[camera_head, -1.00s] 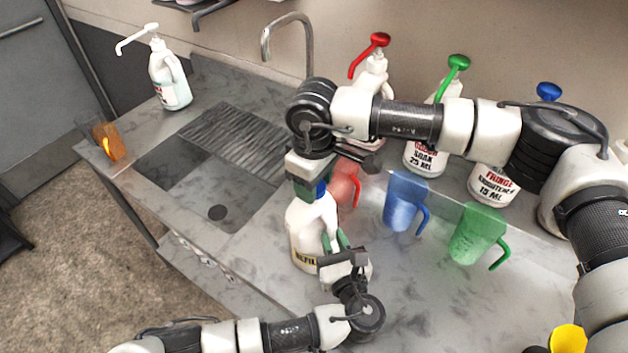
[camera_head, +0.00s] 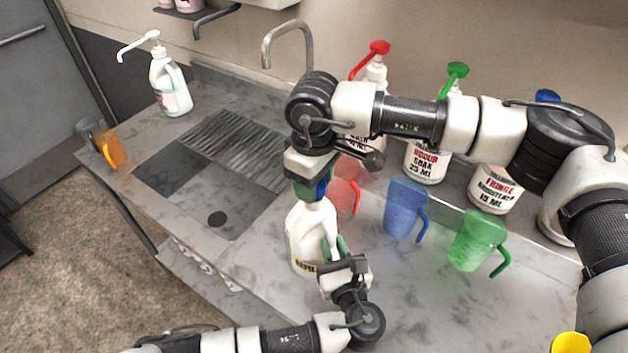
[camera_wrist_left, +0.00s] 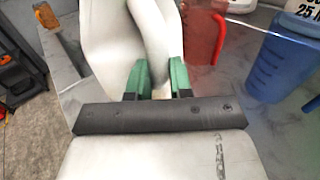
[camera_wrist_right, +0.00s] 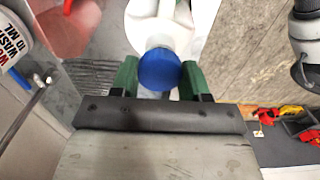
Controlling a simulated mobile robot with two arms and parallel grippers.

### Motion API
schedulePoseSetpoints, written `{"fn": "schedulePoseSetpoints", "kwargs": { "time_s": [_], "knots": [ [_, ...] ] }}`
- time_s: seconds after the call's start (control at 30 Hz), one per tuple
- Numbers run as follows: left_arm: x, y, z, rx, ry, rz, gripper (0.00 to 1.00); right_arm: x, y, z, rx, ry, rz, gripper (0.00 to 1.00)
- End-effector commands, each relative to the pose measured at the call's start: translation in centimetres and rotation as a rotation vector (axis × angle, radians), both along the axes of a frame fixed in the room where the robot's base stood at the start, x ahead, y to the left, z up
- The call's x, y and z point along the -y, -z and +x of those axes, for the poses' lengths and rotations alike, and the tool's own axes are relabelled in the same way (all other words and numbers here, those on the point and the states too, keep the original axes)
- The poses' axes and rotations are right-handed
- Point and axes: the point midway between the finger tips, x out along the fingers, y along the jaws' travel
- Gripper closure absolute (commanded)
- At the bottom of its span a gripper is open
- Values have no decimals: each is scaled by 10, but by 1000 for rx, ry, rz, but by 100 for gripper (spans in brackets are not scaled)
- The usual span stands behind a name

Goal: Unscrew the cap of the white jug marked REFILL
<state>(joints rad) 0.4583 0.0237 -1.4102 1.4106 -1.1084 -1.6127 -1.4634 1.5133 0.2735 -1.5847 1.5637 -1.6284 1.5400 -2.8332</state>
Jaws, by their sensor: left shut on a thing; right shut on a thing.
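The white jug (camera_head: 312,232) stands on the grey counter in the head view, right of the sink. Part of its yellow label shows low on its side. My left gripper (camera_head: 333,248) is shut on the jug's handle; in the left wrist view the handle (camera_wrist_left: 157,50) runs between the green fingers. My right gripper (camera_head: 310,188) comes down from above and is shut on the jug's blue cap (camera_wrist_right: 158,69). The right wrist view shows the cap between the green fingers, over the jug's neck. The fingers hide much of the cap in the head view.
Close behind stand red (camera_head: 343,188), blue (camera_head: 406,208) and green (camera_head: 478,240) measuring jugs. Pump bottles line the wall, including a green-topped one (camera_head: 427,160). The sink (camera_head: 205,190) lies left; a white pump bottle (camera_head: 170,85) stands beyond it. The front counter edge is near.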

Motion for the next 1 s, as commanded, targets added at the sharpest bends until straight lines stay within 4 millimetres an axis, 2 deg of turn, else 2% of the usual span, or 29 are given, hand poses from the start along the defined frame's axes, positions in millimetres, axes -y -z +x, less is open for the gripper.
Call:
{"fn": "schedulePoseSetpoints", "kwargs": {
  "time_s": [0.17,0.4,0.63,0.67,0.83,1.0],
  "knots": [
    [0,0,0,-1,0,1,100,0,-8,0,1,0,1,83],
    [0,0,0,-1,0,1,100,0,-37,0,1,0,1,83],
    [0,0,0,0,0,1,100,0,-40,0,0,0,0,83],
    [0,0,0,0,-1,1,76,0,-40,0,0,0,0,83],
    [0,0,0,0,0,1,50,0,-40,0,0,0,0,83],
    [0,0,0,0,0,0,49,0,-40,0,0,0,0,83]
  ]
}}
